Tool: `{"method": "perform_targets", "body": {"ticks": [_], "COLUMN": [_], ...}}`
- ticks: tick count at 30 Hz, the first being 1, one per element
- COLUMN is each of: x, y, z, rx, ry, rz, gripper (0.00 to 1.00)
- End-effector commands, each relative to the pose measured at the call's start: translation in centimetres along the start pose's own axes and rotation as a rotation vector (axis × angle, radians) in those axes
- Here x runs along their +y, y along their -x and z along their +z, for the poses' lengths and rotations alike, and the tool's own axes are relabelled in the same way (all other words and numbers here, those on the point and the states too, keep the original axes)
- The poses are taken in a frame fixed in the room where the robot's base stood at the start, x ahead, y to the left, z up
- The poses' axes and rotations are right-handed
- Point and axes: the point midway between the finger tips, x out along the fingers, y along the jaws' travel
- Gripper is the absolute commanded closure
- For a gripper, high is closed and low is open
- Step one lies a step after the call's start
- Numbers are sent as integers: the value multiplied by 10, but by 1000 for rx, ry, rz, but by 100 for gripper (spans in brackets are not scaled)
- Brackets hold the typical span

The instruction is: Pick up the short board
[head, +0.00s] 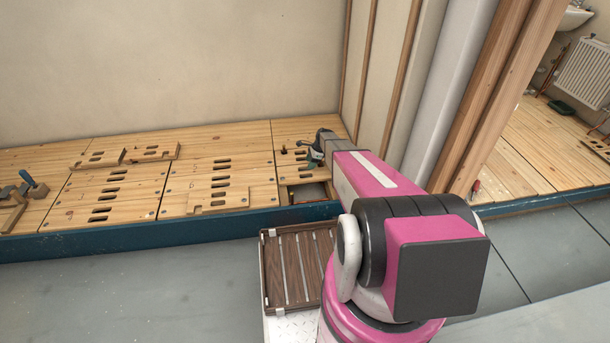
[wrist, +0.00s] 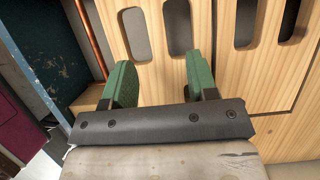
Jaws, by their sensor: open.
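My gripper (head: 316,150) is at the far right end of the raised wooden floor, partly hidden by my arm in the head view. In the wrist view its two green fingertips (wrist: 160,82) are spread apart with nothing held between them. Beneath them is a pale slotted board (wrist: 150,50); its left edge runs by the left finger, and I cannot tell whether the fingers touch it. Small slotted boards lie loose on the floor, one near the front (head: 218,200) and two at the back (head: 97,158) (head: 152,151). I cannot tell which is the short board.
A floor opening (head: 307,192) with a pipe inside lies just before my gripper; a copper pipe (wrist: 92,40) shows there. A blue front beam (head: 130,237) edges the platform. A slatted brown tray (head: 268,275) stands below. A wall and upright posts (head: 385,80) stand close on the right.

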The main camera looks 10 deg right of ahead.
Motion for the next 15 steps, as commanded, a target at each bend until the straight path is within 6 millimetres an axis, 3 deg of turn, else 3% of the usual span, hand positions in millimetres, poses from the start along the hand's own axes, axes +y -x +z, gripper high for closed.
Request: {"method": "perform_targets", "body": {"ticks": [8,15], "x": [0,2], "y": [-22,-54], "z": [0,0], "rx": [0,1], "ry": [1,3], "rz": [1,1], "gripper": [47,47]}}
